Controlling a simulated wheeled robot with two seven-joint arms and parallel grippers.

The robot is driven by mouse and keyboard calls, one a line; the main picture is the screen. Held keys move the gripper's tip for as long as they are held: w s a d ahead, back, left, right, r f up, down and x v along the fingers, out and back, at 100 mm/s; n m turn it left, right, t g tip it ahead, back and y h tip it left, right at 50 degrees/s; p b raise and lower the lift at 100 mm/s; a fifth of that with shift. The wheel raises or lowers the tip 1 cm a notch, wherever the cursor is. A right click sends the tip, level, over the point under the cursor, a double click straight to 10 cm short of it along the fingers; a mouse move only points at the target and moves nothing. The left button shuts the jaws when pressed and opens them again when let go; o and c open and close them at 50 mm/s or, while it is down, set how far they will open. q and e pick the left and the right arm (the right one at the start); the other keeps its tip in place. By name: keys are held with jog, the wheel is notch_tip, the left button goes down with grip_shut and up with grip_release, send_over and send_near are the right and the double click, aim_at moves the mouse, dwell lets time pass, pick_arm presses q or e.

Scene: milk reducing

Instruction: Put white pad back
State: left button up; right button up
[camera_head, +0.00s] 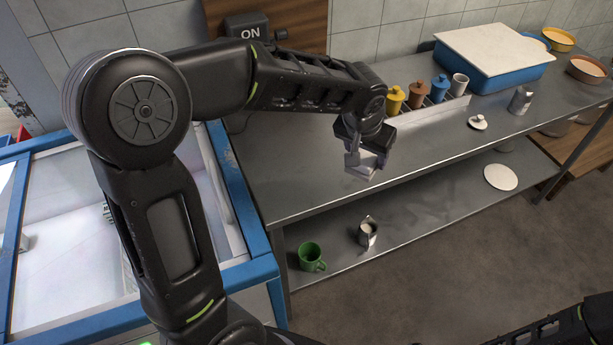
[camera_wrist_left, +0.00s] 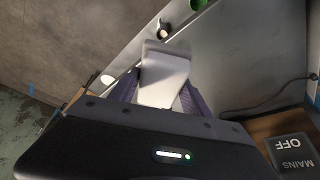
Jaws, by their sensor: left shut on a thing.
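My left gripper (camera_head: 366,160) is shut on the white pad (camera_head: 362,172) and holds it over the left part of the metal table (camera_head: 300,165). In the left wrist view, the white pad (camera_wrist_left: 164,72) shows as a pale block between the two fingers (camera_wrist_left: 158,98). Its underside and the parts between the fingers are hidden. I cannot tell its exact height above the table. My right gripper is out of view; only a piece of my right arm shows at the bottom right.
Several lidded jars (camera_head: 418,93) stand in a pale holder behind the gripper. A blue tub (camera_head: 490,80) stands at the back right. The lower shelf holds a green mug (camera_head: 311,257), a metal jug (camera_head: 368,233) and a white disc (camera_head: 500,177). A blue-edged freezer (camera_head: 232,190) stands left.

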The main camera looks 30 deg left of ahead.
pick_arm(q)
jog(key=shift+s, duration=0.1)
jog(key=shift+a, duration=0.15)
jog(key=s+a+f+n+b, duration=0.1)
jog(key=a+b, duration=0.2)
jog(key=a, duration=0.2)
jog(key=s+a+f+b, duration=0.1)
jog(key=a+f+b, duration=0.1)
jog(key=a, duration=0.3)
jog(key=n+b, duration=0.1)
jog(key=b, duration=0.2)
send_over(293, 178)
jog(key=s, duration=0.2)
jog(key=shift+w+d+r+y, duration=0.1)
jog(key=shift+w+d+y, duration=0.15)
jog(key=shift+y, duration=0.15)
jog(key=shift+f+p, duration=0.35)
jog(key=shift+f, duration=2.8)
jog(key=shift+f, duration=1.85)
